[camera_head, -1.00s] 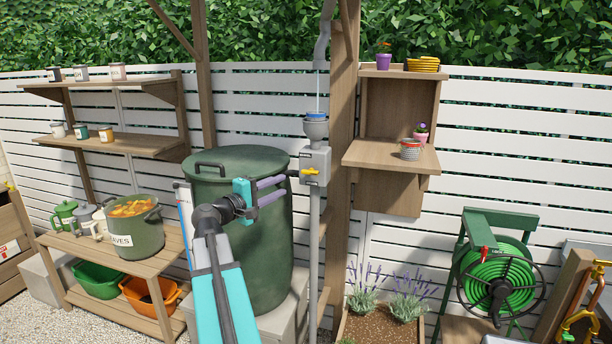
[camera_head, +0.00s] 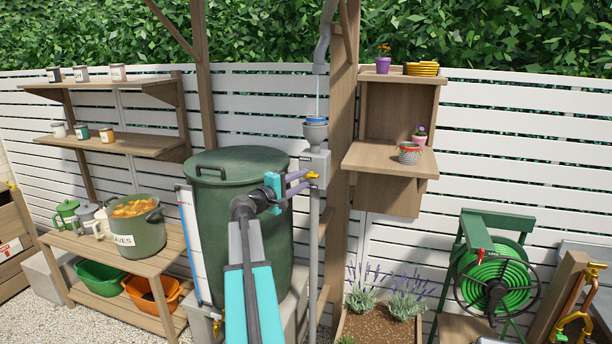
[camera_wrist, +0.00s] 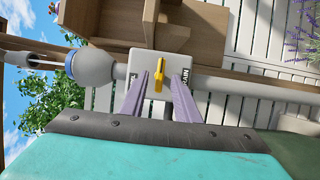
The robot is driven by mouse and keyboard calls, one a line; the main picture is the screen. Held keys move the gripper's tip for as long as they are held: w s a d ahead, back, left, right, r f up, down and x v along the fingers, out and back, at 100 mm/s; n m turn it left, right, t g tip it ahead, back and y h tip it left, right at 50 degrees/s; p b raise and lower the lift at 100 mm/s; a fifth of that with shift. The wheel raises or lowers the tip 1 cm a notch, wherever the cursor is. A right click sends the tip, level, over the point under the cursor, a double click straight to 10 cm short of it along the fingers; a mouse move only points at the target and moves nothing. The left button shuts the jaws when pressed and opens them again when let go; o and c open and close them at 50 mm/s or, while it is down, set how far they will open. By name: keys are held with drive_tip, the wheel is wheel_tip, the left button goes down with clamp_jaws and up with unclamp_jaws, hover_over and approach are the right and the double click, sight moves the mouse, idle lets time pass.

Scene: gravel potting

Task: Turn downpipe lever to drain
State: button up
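The yellow downpipe lever (camera_wrist: 158,75) is on the front of a grey diverter box (camera_head: 314,163) on the downpipe (camera_head: 314,215). In the wrist view it lies between the two purple fingers of my gripper (camera_wrist: 160,88), with a gap on each side. In the head view my gripper (camera_head: 300,183) is at the lever, reaching in from the left, and the lever's yellow shows by the fingertips. The fingers are open. Part of a label on the box (camera_wrist: 185,77) shows beside one finger. Water falls into the blue-rimmed funnel (camera_head: 315,122) above the box.
The dark green water barrel (camera_head: 240,215) stands left of the downpipe. A wooden post is close behind the pipe. A wooden shelf (camera_head: 390,160) with a pot on it is just to the right. Lavender (camera_head: 400,300) grows below.

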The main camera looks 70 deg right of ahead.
sight(310, 175)
drive_tip(key=shift+p+x, duration=0.35)
drive_tip(key=shift+x, duration=0.9)
clamp_jaws()
drive_tip(key=shift+f+m+b, duration=0.1)
drive_tip(key=shift+m+b, duration=0.3)
drive_tip(key=shift+b, duration=0.3)
drive_tip(key=m+t+y+b, duration=0.1)
drive_tip(key=m+b, duration=0.2)
drive_tip(key=m+t+y+b, duration=0.1)
drive_tip(key=m+b, duration=0.2)
drive_tip(key=b, duration=0.1)
drive_tip(key=shift+s, duration=0.15)
drive_tip(key=m+t+b, duration=0.1)
drive_tip(key=m+t+y+b, duration=0.1)
drive_tip(key=m+b, duration=0.1)
drive_tip(key=shift+s+r, duration=0.15)
drive_tip(key=shift+r, duration=0.15)
drive_tip(key=m+t+b, duration=0.1)
drive_tip(key=m, duration=0.1)
drive_tip(key=m+t+b, duration=0.1)
drive_tip(key=shift+s+r+m+t+y, duration=0.1)
drive_tip(key=shift+m+t+y, duration=0.2)
drive_tip(key=shift+m, duration=0.1)
